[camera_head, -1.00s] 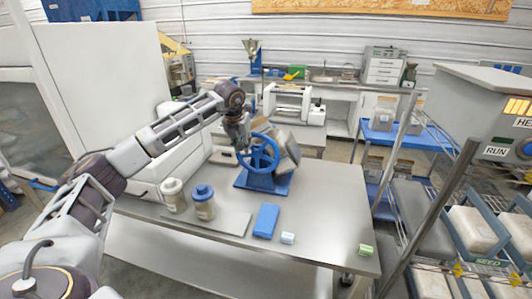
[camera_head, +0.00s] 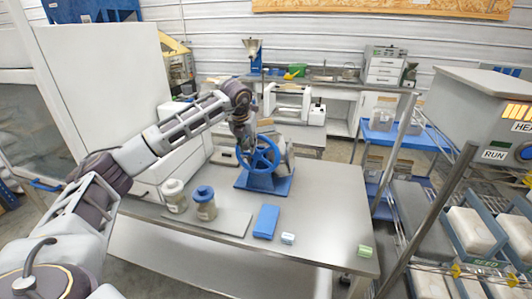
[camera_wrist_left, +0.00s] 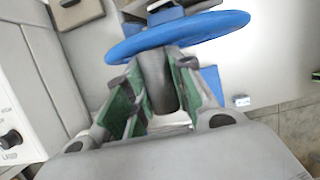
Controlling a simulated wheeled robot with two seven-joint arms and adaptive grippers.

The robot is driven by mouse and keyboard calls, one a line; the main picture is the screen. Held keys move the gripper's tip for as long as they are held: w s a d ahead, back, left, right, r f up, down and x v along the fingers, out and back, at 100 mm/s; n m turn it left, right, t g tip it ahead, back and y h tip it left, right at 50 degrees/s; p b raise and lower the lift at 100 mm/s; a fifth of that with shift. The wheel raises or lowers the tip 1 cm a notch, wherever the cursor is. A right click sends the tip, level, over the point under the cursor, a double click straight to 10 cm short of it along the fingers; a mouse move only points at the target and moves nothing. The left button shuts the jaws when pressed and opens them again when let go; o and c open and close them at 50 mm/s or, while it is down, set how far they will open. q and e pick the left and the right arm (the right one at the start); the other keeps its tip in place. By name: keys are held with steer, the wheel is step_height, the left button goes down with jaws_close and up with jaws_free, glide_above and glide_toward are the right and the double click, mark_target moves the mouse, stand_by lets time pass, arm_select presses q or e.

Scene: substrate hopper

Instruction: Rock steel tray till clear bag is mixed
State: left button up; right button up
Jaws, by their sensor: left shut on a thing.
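A blue handwheel (camera_head: 262,153) stands on a blue base (camera_head: 264,184) on the steel table. A grey tray-like body (camera_head: 287,154) shows partly behind the wheel, and the wheel hides much of it. I cannot make out a clear bag. My left gripper (camera_head: 242,146) is at the upper left of the wheel's rim. In the left wrist view its green-padded fingers (camera_wrist_left: 158,88) are closed around a dark grey handle (camera_wrist_left: 156,72) on the wheel, which also shows there as a blue rim (camera_wrist_left: 180,34). My right gripper is in neither view.
Two jars, one white-lidded (camera_head: 174,196) and one blue-lidded (camera_head: 204,203), stand front left on a grey mat (camera_head: 225,225). A blue block (camera_head: 266,221), a pale blue block (camera_head: 287,238) and a green block (camera_head: 365,251) lie along the front. The table's right side is clear.

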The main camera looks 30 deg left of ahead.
arm_select(q)
steer(key=shift+w+r, duration=0.1)
steer(key=shift+r, duration=0.1)
steer(key=shift+w+d+r+p, duration=0.1)
steer(key=shift+d+p, duration=0.1)
steer(key=shift+d, duration=0.35)
steer(key=shift+w+d+r+p, duration=0.1)
steer(key=shift+d+p, duration=0.05)
steer(key=shift+d, duration=0.4)
steer(key=o, duration=1.9)
steer(key=shift+f, duration=0.15)
steer(key=shift+c, duration=0.2)
step_height(320, 180, up, 8)
steer(key=p, duration=0.5)
steer(key=shift+d+f, duration=0.1)
